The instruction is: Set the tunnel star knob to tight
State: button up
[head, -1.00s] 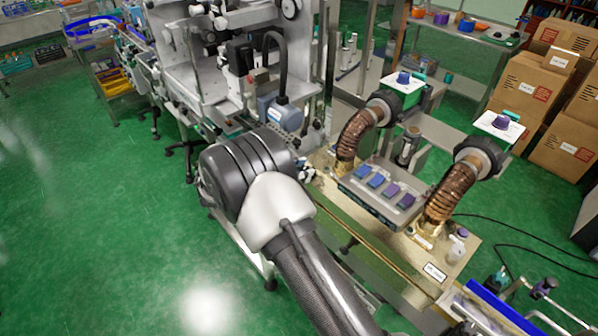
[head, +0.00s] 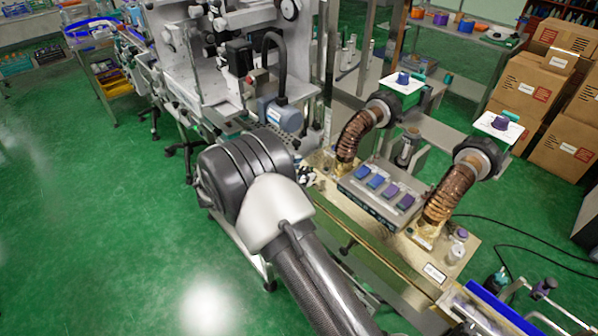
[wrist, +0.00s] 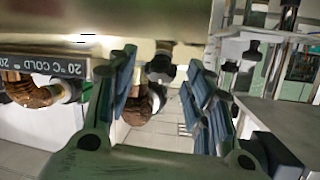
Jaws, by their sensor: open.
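In the wrist view a dark lobed knob (wrist: 161,67) on a pale stem looks like the tunnel star knob. It appears beyond my fingers and between them in the picture, under a pale, blurred surface. My gripper (wrist: 163,60) is open, with one green-and-blue finger on each side of the gap and nothing held. I cannot tell whether the fingers touch the knob. In the head view my arm covers most of the gripper, and I cannot make out the star knob or its setting there.
A control box with blue and purple switches (head: 383,188) stands right of my arm, between two brown ribbed hoses (head: 352,135) (head: 450,192). The labelling machine (head: 235,60) stands behind my arm. Cardboard boxes (head: 525,85) fill the back right. Green floor at left is clear.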

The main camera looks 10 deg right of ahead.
jog(key=v, duration=1.1)
jog(key=shift+s+a, duration=0.15)
jog(key=shift+a, duration=0.15)
jog(key=shift+r, duration=0.25)
